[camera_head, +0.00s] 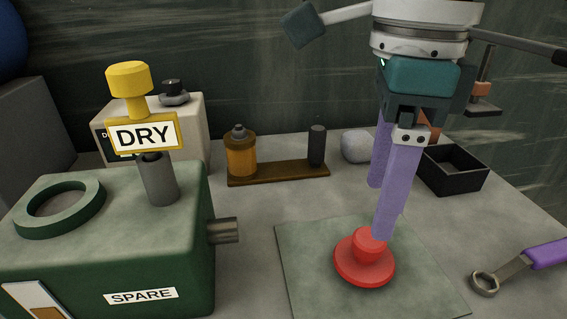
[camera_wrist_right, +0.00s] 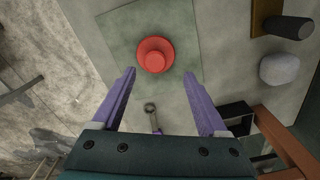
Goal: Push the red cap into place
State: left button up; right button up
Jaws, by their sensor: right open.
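The red cap (camera_head: 364,270) is a wide round disc with a narrower knob on top. It sits flat on a grey-green square mat (camera_head: 310,275) on the table. My right gripper (camera_head: 381,213) points down over the cap, with its purple fingers spread and nothing between them. In the head view the nearer fingertip overlaps the knob; I cannot tell whether it touches. In the right wrist view the cap (camera_wrist_right: 155,55) lies beyond the open fingertips, roughly centred between them. What is under the cap is hidden. My left gripper is not in view.
A green box marked SPARE (camera_head: 140,297) stands at left, with a ring, a side pipe and a yellow DRY sign (camera_head: 142,135). Behind are a wooden stand (camera_head: 280,173), a pale lump (camera_head: 356,146) and a black tray (camera_head: 455,183). A purple-handled wrench (camera_head: 510,268) lies at right.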

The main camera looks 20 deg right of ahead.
aim_at(366, 252)
jog(key=f, duration=0.5)
jog(key=shift+s+a+f, duration=0.1)
jog(key=shift+s+a, duration=0.05)
jog(key=shift+s, duration=0.2)
grip_shut()
